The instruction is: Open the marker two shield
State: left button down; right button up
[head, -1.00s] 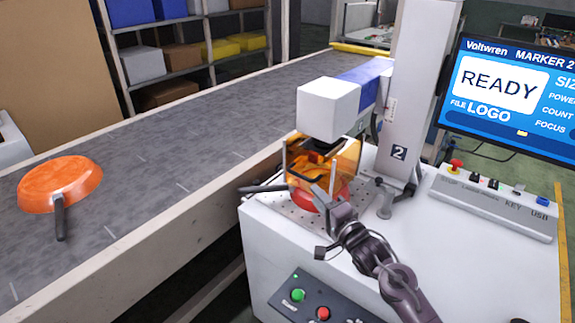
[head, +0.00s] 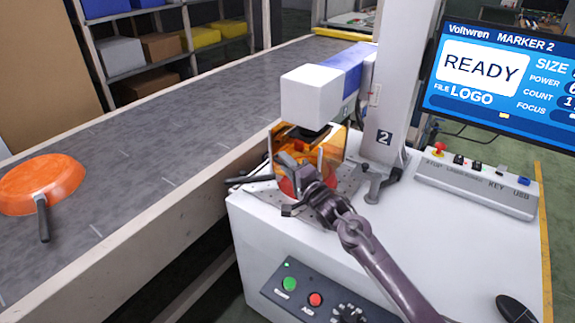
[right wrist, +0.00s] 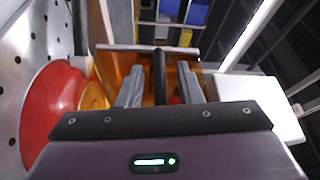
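The marker two shield (head: 335,143) is an orange see-through guard under the white marker head (head: 312,97); it is down around a red pan (head: 293,186) on the perforated plate. My right gripper (head: 297,170) is at the shield's front. In the right wrist view, its two grey fingers (right wrist: 160,88) stand apart, with a dark upright bar (right wrist: 159,72) between them and gaps on both sides. My left gripper is out of view.
An orange pan (head: 42,183) lies on the conveyor (head: 170,120) at left. The screen (head: 485,75) reads READY. A control box (head: 475,185) and a button panel (head: 320,295) are on the marker's cabinet. The cabinet top right of my arm is mostly clear.

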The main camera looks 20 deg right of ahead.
jog(key=c, duration=0.7)
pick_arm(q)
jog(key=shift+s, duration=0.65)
pick_arm(e)
grip_shut()
